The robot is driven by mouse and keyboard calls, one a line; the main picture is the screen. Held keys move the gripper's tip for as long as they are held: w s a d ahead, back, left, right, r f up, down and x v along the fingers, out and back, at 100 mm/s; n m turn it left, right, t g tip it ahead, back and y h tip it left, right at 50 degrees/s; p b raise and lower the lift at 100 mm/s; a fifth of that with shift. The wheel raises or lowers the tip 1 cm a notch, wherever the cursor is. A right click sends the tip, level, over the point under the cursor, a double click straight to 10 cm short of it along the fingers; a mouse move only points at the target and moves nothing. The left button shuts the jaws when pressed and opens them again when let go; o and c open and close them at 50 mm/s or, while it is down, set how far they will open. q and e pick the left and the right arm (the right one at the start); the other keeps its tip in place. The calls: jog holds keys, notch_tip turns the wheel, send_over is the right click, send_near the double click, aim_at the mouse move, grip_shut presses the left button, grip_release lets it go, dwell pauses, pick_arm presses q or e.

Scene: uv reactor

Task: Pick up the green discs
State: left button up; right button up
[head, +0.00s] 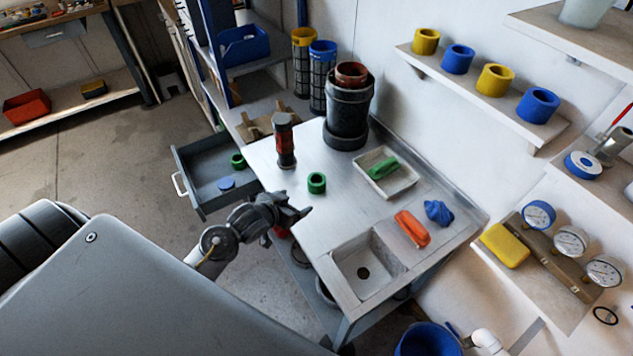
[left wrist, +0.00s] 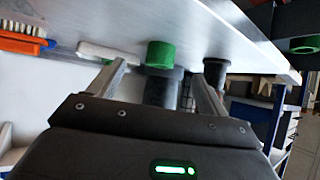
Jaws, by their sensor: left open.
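A green ring-shaped disc (head: 316,183) stands on the steel bench near its front left edge. In the left wrist view this green disc (left wrist: 160,54) appears beyond and between the finger tips. A second green disc (head: 238,160) lies in the open grey drawer, and it also shows at the right edge of the left wrist view (left wrist: 305,45). My left gripper (head: 303,212) is open and empty, at the bench's front edge, a little short of the first disc and apart from it. My right gripper is not in view.
The open drawer (head: 190,164) also holds a blue disc (head: 227,183). A red-black cylinder (head: 284,141) and a black vessel (head: 348,112) stand behind the disc. A white tray (head: 402,184) holds a green object. A sink (head: 352,257) and orange brush (head: 411,228) lie right.

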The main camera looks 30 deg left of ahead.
pick_arm(q)
jog(key=w+r, duration=0.2)
jog(key=shift+w+a+t, duration=0.35)
jog(key=shift+a+t, duration=0.05)
send_near(320, 178)
jog(key=shift+w+a+f+p, duration=0.1)
jog(key=shift+w+f+p, duration=0.2)
jog(key=shift+w+f, duration=0.1)
jog(key=shift+w, duration=0.3)
jog(key=shift+p+x, duration=0.65)
jog(key=shift+x, duration=1.6)
jog(key=shift+c, duration=0.4)
jog(key=c, duration=1)
